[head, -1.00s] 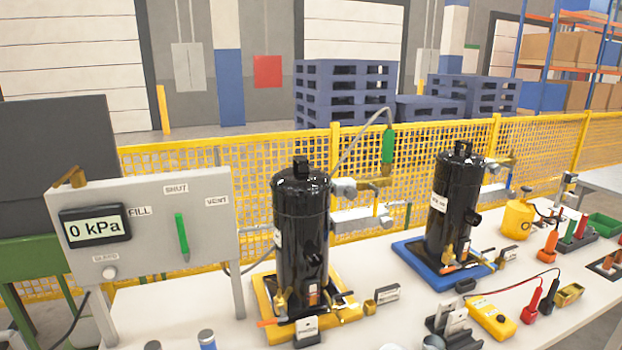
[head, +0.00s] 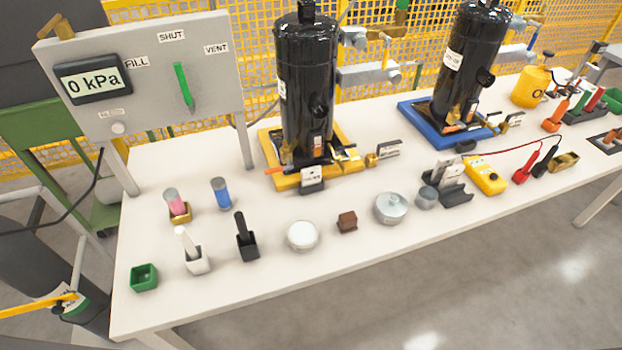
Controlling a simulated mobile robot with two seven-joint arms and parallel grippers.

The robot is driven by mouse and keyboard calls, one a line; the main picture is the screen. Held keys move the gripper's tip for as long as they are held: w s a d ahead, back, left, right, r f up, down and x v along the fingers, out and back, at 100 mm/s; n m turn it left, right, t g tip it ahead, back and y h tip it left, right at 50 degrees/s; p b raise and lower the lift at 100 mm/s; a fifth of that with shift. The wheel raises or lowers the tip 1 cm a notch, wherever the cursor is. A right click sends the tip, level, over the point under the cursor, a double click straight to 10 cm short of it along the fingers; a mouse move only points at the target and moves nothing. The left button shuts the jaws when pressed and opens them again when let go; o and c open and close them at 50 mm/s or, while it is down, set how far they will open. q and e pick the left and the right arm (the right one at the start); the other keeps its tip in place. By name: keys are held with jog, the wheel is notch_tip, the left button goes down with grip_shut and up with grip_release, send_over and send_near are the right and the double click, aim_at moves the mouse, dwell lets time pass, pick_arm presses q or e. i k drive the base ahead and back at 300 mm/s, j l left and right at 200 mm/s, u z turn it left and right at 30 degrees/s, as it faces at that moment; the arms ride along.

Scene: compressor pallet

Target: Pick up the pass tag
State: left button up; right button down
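No label marks the pass tag clearly in this view. A dark grey holder (head: 457,197) on the table holds pale upright pieces (head: 446,172) that look like tags; their markings are too small to read. Small pale plates also sit by the two black compressors: one (head: 312,178) at the front of the yellow base (head: 270,153), and one (head: 388,149) to its right. I cannot tell which of these, if any, is the pass tag. Neither of my grippers is in view.
The left black compressor (head: 305,80) and the right one (head: 468,70) stand behind the holder. A yellow meter (head: 485,176) is just right of it. Round metal lidded pot (head: 391,208), white disc (head: 302,236) and brush holders (head: 247,245) line the front edge.

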aim_at(312, 176)
jog(key=l+u, duration=0.2)
jog(key=l, duration=1.9)
